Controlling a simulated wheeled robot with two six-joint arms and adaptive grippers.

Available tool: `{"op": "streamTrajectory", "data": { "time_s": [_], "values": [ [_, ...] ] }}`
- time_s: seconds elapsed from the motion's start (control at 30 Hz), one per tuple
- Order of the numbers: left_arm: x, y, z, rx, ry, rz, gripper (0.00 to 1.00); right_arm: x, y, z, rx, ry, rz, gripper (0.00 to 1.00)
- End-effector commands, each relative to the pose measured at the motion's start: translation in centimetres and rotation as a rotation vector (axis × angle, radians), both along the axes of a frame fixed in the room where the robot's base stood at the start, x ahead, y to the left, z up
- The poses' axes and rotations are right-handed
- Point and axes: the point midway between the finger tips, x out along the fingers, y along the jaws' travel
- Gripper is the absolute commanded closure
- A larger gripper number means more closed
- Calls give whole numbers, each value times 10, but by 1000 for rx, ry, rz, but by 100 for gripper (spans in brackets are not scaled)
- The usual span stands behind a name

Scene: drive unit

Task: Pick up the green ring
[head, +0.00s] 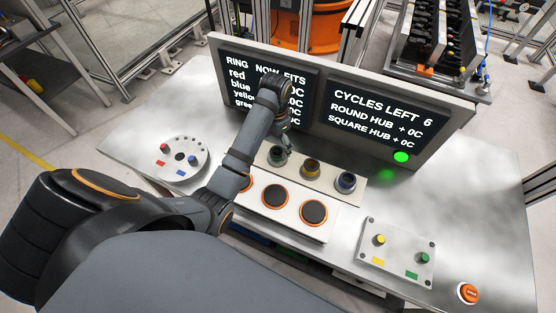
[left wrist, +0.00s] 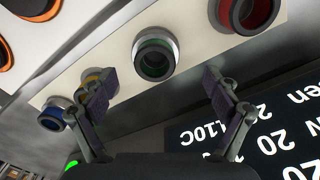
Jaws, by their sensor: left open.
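The green ring (left wrist: 155,58) sits in a row of rings on a pale strip, around a dark round opening. In the head view the green ring (head: 277,156) shows just under my left gripper (head: 283,140), partly covered by it. In the left wrist view my left gripper (left wrist: 160,80) is open and empty. Its two fingers are spread wide, with the green ring between and beyond their tips. The gripper appears apart from the ring. My right gripper is not in view.
A yellow ring (head: 312,167) and a blue ring (head: 346,182) stand right of the green one; a red ring (left wrist: 254,12) is on its other side. A display panel (head: 440,152) rises close behind. Black round pads (head: 314,212) lie in front. A round plate (head: 178,158) and a square plate (head: 396,251) flank them.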

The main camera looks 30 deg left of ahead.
Motion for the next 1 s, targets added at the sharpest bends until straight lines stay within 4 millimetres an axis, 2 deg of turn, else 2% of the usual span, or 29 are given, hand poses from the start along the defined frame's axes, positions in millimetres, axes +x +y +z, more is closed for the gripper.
{"op": "streamTrajectory", "data": {
  "time_s": [0.1, 0.2, 0.27, 0.4, 0.53, 0.67, 0.77, 1.0],
  "values": [
    [0, 0, -2, 0, 0, 0, 12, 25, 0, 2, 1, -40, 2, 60],
    [-2, -4, -18, -2, 4, 0, 12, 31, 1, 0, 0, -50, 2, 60],
    [-2, -6, -24, -3, 6, 0, 12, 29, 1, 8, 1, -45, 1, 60],
    [-1, -5, -46, 0, 1, 0, 12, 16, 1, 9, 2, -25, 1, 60],
    [-1, -5, -52, 1, 0, 0, 12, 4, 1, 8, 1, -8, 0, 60],
    [-1, -5, -52, 0, -1, 0, 12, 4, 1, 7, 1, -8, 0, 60],
    [-1, -5, -51, 0, -1, 0, 22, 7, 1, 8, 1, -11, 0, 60],
    [-1, -5, -51, 0, -1, 0, 55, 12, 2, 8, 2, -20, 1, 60]
  ]
}}
